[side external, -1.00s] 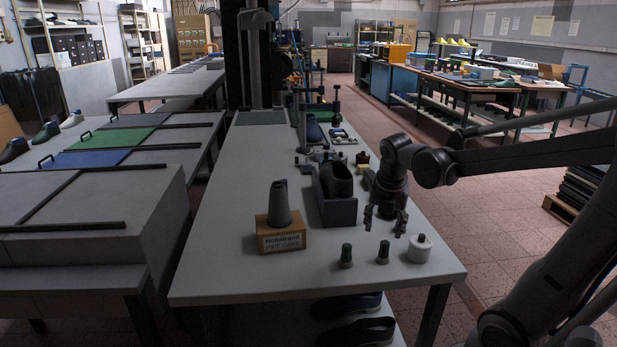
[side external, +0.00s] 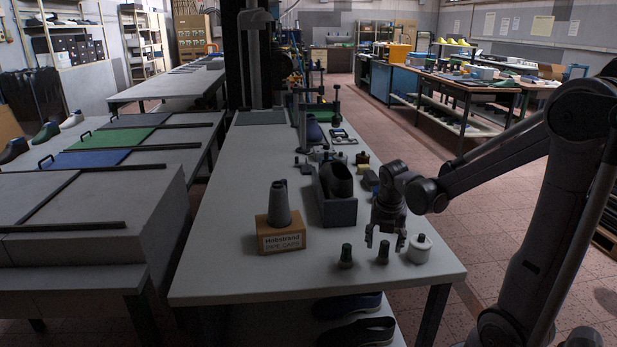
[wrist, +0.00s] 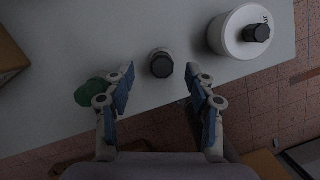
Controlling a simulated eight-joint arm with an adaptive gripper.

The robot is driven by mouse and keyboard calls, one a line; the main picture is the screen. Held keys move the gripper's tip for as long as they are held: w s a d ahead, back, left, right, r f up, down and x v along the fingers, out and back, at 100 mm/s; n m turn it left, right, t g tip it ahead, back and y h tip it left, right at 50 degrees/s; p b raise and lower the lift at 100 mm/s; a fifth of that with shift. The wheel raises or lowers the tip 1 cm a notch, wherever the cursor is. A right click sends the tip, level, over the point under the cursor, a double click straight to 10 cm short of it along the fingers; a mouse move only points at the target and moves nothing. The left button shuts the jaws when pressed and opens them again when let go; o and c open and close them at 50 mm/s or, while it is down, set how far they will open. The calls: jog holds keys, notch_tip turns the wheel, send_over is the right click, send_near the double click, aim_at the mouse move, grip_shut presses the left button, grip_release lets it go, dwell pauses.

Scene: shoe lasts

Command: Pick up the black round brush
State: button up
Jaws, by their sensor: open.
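The black round brush (side external: 383,254) looks like a short, dark, upright cylinder near the front edge of the grey table. In the wrist view its dark round top (wrist: 161,66) lies nearly centred, just beyond the gap between the fingertips. My gripper (side external: 385,240) points down just above or around the brush, its fingers to either side. In the wrist view my gripper (wrist: 159,77) is open and empty, with space on both sides of the brush. Whether the fingertips reach below the brush's top is hard to tell.
A green-topped item (side external: 346,255) stands close left of the brush. A white pot (side external: 419,250) with a black knob stands close right. A cardboard box (side external: 281,238) carrying a grey cone and a grey-blue bin (side external: 338,212) stand farther left and back. The table's front edge is near.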

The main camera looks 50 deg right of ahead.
aim_at(385, 244)
jog(key=shift+x, duration=2)
jog(key=shift+d, duration=0.1)
grip_shut()
